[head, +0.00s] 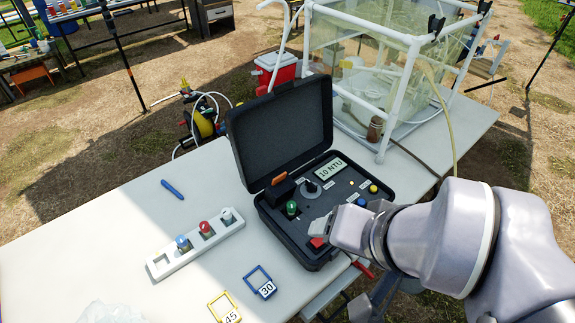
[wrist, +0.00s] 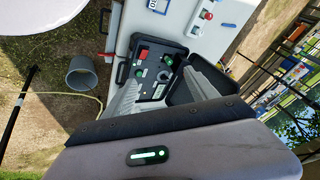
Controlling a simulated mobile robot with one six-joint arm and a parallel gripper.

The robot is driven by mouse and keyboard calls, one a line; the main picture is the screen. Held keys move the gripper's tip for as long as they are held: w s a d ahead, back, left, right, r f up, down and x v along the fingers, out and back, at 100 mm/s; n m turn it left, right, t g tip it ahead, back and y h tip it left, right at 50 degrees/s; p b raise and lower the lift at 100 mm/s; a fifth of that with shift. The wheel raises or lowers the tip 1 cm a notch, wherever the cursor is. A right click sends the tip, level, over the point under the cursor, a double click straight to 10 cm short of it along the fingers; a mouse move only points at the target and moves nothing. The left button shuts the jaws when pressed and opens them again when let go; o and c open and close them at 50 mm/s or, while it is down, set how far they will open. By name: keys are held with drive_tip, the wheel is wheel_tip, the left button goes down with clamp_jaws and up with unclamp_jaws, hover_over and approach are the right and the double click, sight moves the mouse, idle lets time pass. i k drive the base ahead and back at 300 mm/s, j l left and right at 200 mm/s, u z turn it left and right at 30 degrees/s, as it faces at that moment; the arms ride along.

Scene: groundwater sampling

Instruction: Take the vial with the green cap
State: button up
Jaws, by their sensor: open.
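A green cap (head: 291,208) stands up in the open black meter case (head: 268,217), at its left side in the head view. Only the cap shows; any vial body below it is hidden. My gripper (head: 324,226) is over the front of the case, to the right of the green cap and apart from it, close to a red button (head: 317,242). In the wrist view my gripper (wrist: 163,95) is open, with two pale ribbed fingers spread and nothing visible between them. The case (wrist: 178,45) lies beyond the fingers there.
A white rack (head: 158,263) with blue, red and pale-capped vials stands left of the case. Yellow (head: 217,302) and blue (head: 249,278) frames and a blue pen (head: 172,189) lie on the white table (head: 100,240). The raised lid (head: 281,130) and a clear tank (head: 375,75) stand behind.

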sight(291, 206)
drive_tip(key=i+l+u, duration=0.2)
drive_tip(key=u, duration=0.2)
drive_tip(key=i+l+u, duration=0.1)
drive_tip(key=l+u, duration=0.7)
drive_tip(key=i+l, duration=0.05)
